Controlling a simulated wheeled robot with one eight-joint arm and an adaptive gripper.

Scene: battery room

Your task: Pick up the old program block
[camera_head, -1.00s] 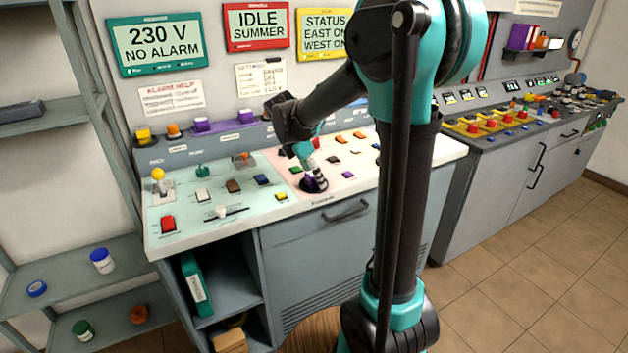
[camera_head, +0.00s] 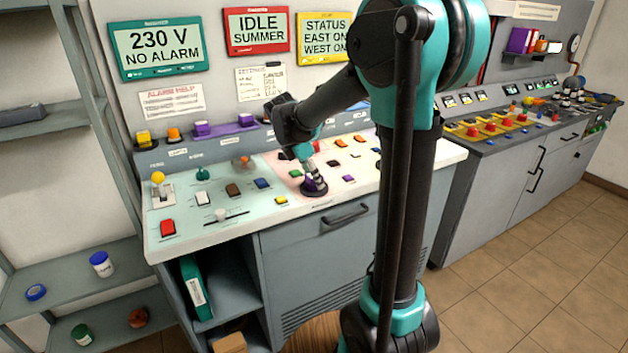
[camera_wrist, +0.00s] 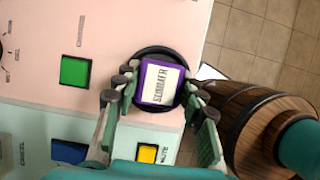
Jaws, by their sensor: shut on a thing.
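The program block is a purple block (camera_wrist: 159,83) with a white label reading "SUMMER". It sits within a round black socket (camera_wrist: 158,53) on the pink part of the console, near its front edge. In the wrist view my gripper (camera_wrist: 159,88) has one finger on each side of the block and is shut on it. In the head view my gripper (camera_head: 314,181) is low over the console at the socket, and the block shows as a small purple patch (camera_head: 313,186). I cannot tell whether the block is lifted from the socket.
A green button (camera_wrist: 74,70), a blue button (camera_wrist: 69,152) and a yellow button (camera_wrist: 147,153) lie near the socket. A wooden barrel (camera_wrist: 262,125) stands below the front edge.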

